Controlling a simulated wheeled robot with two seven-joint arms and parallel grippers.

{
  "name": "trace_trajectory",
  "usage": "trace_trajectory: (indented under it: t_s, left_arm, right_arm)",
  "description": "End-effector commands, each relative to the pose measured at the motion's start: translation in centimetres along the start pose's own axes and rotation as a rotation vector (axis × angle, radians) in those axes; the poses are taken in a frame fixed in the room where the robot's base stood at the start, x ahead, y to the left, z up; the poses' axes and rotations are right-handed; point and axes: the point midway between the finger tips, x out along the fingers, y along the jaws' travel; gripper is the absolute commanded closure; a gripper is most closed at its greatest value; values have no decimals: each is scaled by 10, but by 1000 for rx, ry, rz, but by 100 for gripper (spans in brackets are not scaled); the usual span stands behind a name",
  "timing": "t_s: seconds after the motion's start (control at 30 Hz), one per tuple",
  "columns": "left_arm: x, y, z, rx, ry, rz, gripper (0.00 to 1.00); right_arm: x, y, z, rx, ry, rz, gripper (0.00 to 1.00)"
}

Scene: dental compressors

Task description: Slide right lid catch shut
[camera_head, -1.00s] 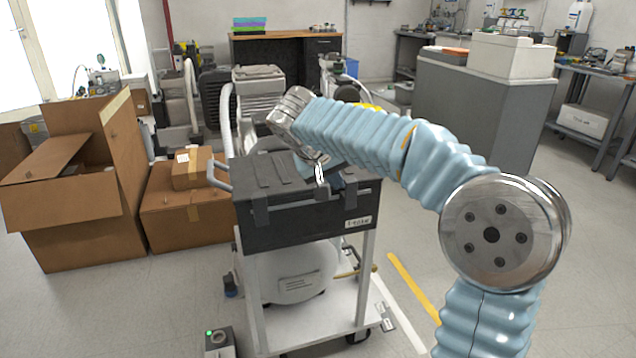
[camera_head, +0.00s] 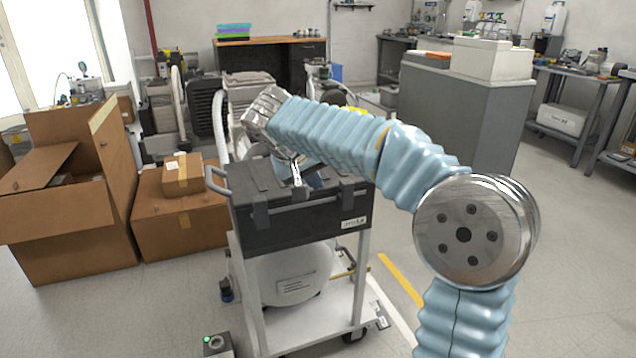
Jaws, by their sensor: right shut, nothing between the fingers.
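A dark grey case (camera_head: 300,226) with a closed-looking lid sits on top of a white wheeled cart. A dark catch strap (camera_head: 260,212) hangs over its front edge at the left. The right lid catch (camera_head: 347,190) is at the right of the front edge, small and dark; I cannot tell its exact position. My right gripper (camera_head: 300,190) points down at the lid's front edge, between the two catches and left of the right one. It is shut and empty. I cannot tell whether it touches the case. My left gripper is out of view.
A white rounded tank (camera_head: 292,275) sits on the cart (camera_head: 310,325) below the case. Cardboard boxes (camera_head: 70,225) stand at the left, and a grey cabinet (camera_head: 455,120) stands behind at the right. Compressors crowd the back. Floor to the cart's right is free.

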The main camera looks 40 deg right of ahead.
Motion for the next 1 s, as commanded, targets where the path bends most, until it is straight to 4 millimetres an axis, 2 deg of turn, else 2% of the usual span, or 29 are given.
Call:
trace_trajectory:
  t_s: [0.3, 0.43, 0.6, 1.0]
  left_arm:
    - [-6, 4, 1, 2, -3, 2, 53]
    - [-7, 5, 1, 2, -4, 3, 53]
    - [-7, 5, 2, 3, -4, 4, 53]
    - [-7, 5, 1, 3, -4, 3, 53]
  right_arm:
    - [-55, -1, -1, -2, 4, -4, 100]
    - [-71, -1, -1, -2, 2, -2, 100]
    - [-79, -1, 0, -2, 1, -2, 100]
    - [-79, -1, 0, -2, 1, -2, 100]
